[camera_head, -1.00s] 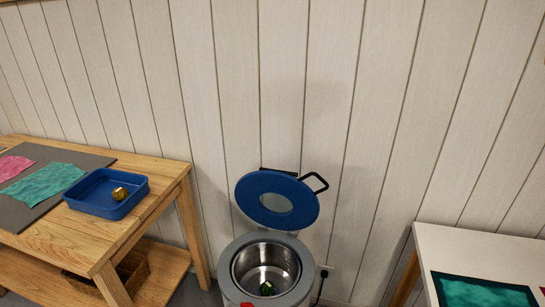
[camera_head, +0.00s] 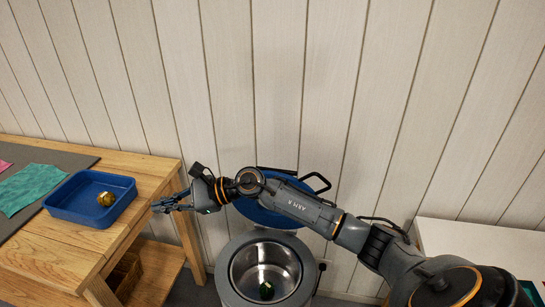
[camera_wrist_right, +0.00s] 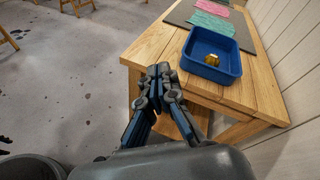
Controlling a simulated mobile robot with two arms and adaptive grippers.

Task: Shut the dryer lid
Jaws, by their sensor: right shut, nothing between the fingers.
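The dryer (camera_head: 232,265) is a grey round drum with a steel tub, standing against the wall. Its blue lid (camera_head: 262,213) is up, leaning back, with a black handle (camera_head: 318,182) at its upper right. My right arm crosses in front of the lid and hides much of it. A small dark green bundle (camera_head: 266,290) lies in the tub. My right gripper (camera_head: 160,207) is shut and empty, left of the lid and beside the wooden table's right end. The right wrist view also shows the gripper (camera_wrist_right: 160,72), pointing toward the table. My left gripper is not in view.
The wooden table (camera_head: 60,250) at left bears a blue tray (camera_head: 62,212) with a gold object (camera_head: 106,199), and a grey mat with cloths. A white table (camera_head: 455,236) is at right. Open floor (camera_wrist_right: 60,100) shows in the right wrist view.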

